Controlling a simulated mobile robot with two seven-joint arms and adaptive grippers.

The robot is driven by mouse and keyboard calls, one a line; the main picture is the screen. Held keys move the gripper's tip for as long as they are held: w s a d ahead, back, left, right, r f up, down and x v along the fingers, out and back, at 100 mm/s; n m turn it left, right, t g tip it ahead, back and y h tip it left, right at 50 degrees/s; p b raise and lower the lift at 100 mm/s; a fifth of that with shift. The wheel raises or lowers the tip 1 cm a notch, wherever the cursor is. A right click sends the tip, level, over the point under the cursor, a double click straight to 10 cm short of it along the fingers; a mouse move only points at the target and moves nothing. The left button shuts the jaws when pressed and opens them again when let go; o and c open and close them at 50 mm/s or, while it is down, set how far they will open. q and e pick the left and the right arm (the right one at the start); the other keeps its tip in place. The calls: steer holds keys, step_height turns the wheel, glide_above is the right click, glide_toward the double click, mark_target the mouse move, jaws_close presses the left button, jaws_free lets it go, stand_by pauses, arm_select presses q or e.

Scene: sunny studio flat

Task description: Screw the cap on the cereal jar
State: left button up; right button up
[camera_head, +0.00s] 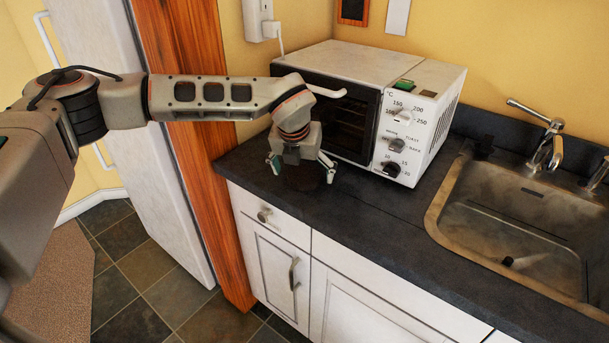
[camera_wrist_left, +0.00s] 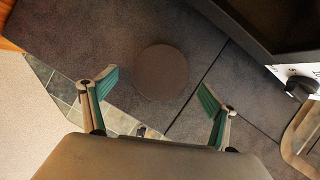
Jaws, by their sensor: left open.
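My left gripper (camera_head: 301,168) is open above the dark counter, in front of the toaster oven. In the left wrist view its two green-padded fingers (camera_wrist_left: 158,88) stand wide apart with nothing between them. A flat, round brown disc (camera_wrist_left: 162,72) shows just beyond the fingertips, apart from both. It looks like a cap, but I cannot tell if it lies on the counter or tops a jar. In the head view a dark round shape (camera_head: 301,181) sits under the gripper, partly hidden by it. I cannot make out a separate cereal jar. My right gripper is not in view.
A white toaster oven (camera_head: 421,118) stands close behind and right of the gripper. The sink (camera_head: 520,225) is at the right. The dark counter (camera_head: 370,215) is clear between them. The counter's front edge is near, and a white fridge (camera_head: 150,130) stands at the left.

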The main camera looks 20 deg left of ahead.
mark_target(303, 177)
arm_select(q)
steer(key=shift+w+f, duration=0.15)
steer(key=shift+f, duration=0.2)
steer(key=c, duration=0.9)
step_height(303, 177, up, 10)
steer(key=shift+r, duration=0.1)
